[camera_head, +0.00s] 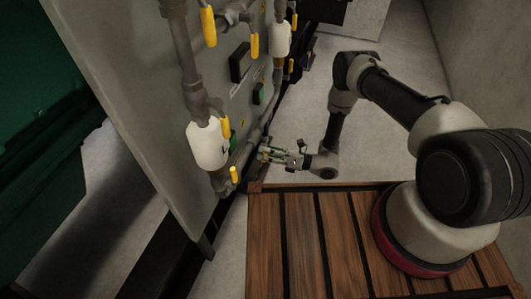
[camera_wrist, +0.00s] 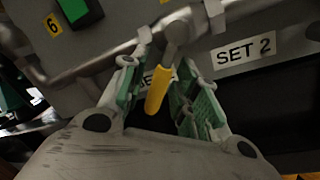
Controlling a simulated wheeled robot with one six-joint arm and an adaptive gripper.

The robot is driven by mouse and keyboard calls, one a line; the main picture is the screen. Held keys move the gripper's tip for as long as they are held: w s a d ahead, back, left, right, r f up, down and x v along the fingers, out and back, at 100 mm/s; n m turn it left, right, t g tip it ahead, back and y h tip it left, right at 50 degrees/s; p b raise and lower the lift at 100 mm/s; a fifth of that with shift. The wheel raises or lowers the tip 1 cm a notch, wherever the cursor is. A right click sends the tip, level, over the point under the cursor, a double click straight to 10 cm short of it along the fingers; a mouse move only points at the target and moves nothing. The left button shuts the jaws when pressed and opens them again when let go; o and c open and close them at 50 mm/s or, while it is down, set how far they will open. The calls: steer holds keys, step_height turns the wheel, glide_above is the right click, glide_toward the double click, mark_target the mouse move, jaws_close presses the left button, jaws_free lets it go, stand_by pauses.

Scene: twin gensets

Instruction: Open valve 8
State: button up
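A yellow valve handle (camera_wrist: 158,90) hangs down from a grey pipe fitting in the wrist view. My gripper (camera_wrist: 160,68) is open, with one green-padded finger on each side of this handle. Gaps show between the handle and the pads, and I cannot see contact. In the head view my gripper (camera_head: 264,152) is at the lower pipe on the grey panel (camera_head: 150,90), and the handle between its fingers is not clear there. No number 8 label is readable in either view.
Other yellow handles (camera_head: 208,26) and a white canister (camera_head: 207,146) sit on the panel's pipework. A "SET 2" label (camera_wrist: 244,50), a yellow "6" tag (camera_wrist: 53,25) and a green block (camera_wrist: 78,10) are near my gripper. Wooden slats (camera_head: 300,240) lie below; a wall (camera_head: 480,50) stands right.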

steer(key=v, duration=1.2)
steer(key=shift+f, duration=0.1)
steer(key=shift+c, duration=0.2)
